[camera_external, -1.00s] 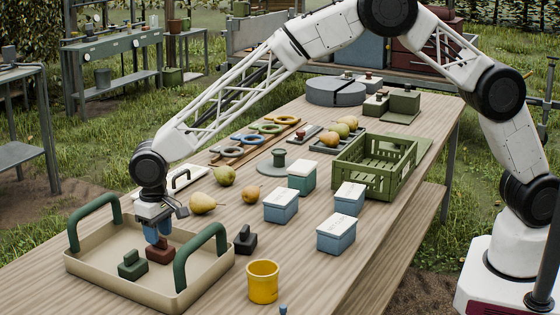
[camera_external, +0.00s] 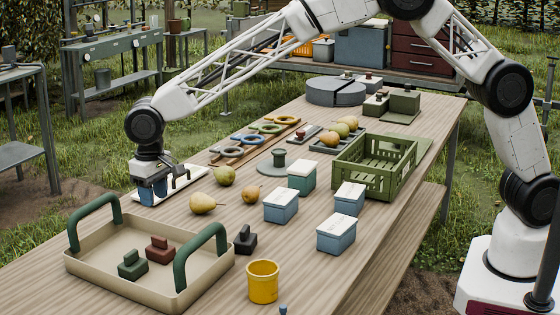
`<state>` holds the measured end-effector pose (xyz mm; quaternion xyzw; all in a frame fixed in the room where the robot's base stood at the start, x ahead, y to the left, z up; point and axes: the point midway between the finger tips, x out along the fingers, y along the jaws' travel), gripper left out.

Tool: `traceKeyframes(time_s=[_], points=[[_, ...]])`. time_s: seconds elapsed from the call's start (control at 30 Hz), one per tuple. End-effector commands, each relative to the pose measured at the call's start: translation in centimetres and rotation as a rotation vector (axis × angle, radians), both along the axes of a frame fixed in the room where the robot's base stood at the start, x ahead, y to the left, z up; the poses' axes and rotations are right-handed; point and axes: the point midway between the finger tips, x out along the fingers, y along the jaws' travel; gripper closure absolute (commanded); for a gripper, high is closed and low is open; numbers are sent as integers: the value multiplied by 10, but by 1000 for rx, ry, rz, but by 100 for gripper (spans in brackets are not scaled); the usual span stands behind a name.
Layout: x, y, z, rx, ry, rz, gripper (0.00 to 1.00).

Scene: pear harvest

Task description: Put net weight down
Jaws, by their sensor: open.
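A red-brown knobbed weight (camera_external: 160,249) and a green knobbed weight (camera_external: 132,264) sit side by side in the beige tray (camera_external: 95,262) with green handles. A black weight (camera_external: 245,240) stands on the table just right of the tray. I cannot tell which of these is the net weight. My gripper (camera_external: 150,197) is open, with its blue fingers pointing down behind the tray, by the left end of a white-topped board (camera_external: 184,180). It is clear of the weights in the tray. Whether anything is between its fingers is hard to see.
Pears (camera_external: 203,203) lie on the table right of my gripper. Blue boxes with white lids (camera_external: 281,206), a yellow cup (camera_external: 263,282) and a green slatted crate (camera_external: 385,178) stand further right. Coloured rings (camera_external: 247,140) lie behind.

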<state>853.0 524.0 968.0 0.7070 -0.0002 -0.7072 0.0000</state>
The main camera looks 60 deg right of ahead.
Motion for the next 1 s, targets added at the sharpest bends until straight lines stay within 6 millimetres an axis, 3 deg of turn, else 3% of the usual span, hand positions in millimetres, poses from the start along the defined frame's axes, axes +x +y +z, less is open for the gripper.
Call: traceKeyframes(time_s=[0.77,1.0], points=[[0,-1,1,0,-1,0,58],[-5,-24,21,5,-8,-2,58]])
